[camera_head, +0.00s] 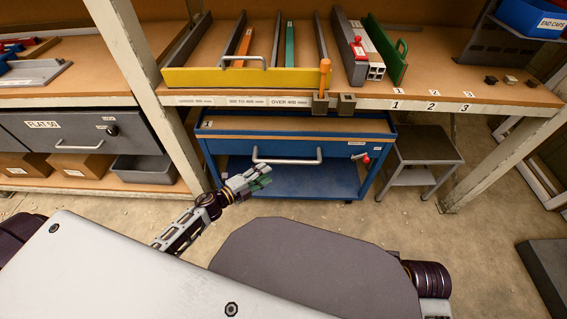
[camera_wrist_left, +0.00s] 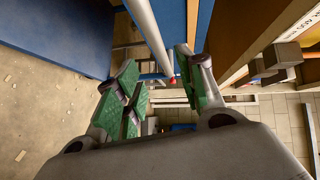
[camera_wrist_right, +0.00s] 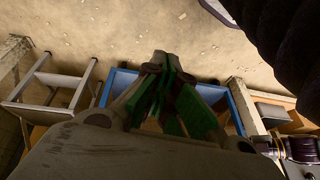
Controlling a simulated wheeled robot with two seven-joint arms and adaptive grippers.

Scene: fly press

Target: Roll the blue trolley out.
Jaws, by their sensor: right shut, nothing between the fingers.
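The blue trolley (camera_head: 225,147) stands under the bench, with a wooden top, a silver bar handle (camera_head: 287,161) across its front and an open lower shelf. A small red-tipped lever (camera_head: 366,159) sits at the front's right end. My left gripper (camera_head: 262,177) is just in front of the handle's left end. In the left wrist view it is open (camera_wrist_left: 160,90), and the handle bar (camera_wrist_left: 148,35) runs between the lines of its fingers; I cannot tell whether they touch. My right gripper (camera_wrist_right: 168,72) is shut and empty, with blue trolley edges (camera_wrist_right: 240,105) beyond it.
A small step stool (camera_head: 425,148) stands right of the trolley, close to a bench leg (camera_head: 490,165). A grey drawer unit (camera_head: 85,135) is at the left beyond another leg (camera_head: 170,130). A dark block (camera_head: 545,265) lies at the right. The floor in front of the trolley is partly clear.

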